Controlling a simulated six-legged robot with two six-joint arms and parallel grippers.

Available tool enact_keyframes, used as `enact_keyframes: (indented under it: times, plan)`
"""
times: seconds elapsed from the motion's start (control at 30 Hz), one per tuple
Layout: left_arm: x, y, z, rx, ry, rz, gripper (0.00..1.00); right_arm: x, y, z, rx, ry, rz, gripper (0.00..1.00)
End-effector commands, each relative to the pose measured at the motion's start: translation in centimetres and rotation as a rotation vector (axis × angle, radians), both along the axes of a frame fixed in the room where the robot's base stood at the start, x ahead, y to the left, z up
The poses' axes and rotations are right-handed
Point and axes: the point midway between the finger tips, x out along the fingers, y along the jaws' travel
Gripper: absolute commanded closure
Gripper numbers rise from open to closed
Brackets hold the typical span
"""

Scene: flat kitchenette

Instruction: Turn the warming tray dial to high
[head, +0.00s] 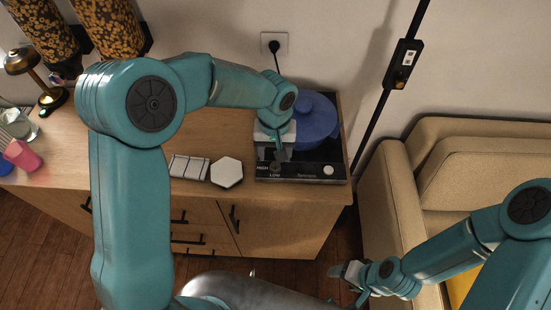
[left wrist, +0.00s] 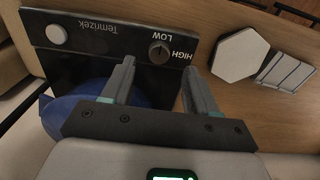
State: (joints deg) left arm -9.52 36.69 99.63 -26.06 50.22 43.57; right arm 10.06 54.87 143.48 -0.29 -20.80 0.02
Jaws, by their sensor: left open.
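The black warming tray (head: 300,172) sits at the right end of the wooden counter, with a blue pot (head: 317,118) on it. Its dial is a small dark round knob, clear in the left wrist view (left wrist: 159,53), beside the printed words HIGH and LOW. I cannot tell for sure where its pointer stands. My left gripper (head: 281,158) is over the tray's front panel. In the left wrist view its open fingers (left wrist: 159,67) lie either side of the dial, apart from it. My right gripper (head: 346,273) is low, in front of the counter; its jaw opening is unclear.
A white round button (head: 328,170) is on the tray panel. A white hexagonal piece (head: 227,172) and a pale slatted piece (head: 189,167) lie left of the tray. A beige sofa (head: 395,190) stands to the right, with a black pole (head: 384,95) between.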

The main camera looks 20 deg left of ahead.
Motion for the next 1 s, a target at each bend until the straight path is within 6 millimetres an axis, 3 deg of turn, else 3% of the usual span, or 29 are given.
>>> enact_keyframes:
  times: [0.23,0.63,0.8,1.0]
  plan:
    - [0.2,0.0,-3.9,0.001,0.001,-0.001,0.41,0.0,0.0,0.6,0.000,0.000,0.000,0.33]
    - [0.4,0.0,-4.8,0.000,-0.001,0.000,0.41,0.0,0.0,0.6,0.000,0.001,0.000,0.33]
    - [0.4,0.0,-4.8,0.000,-0.001,0.000,0.97,0.0,0.0,0.6,0.000,0.000,0.000,0.33]
    - [0.4,0.0,-4.7,0.000,-0.001,0.000,0.97,0.0,0.0,0.6,0.000,0.001,0.000,0.33]
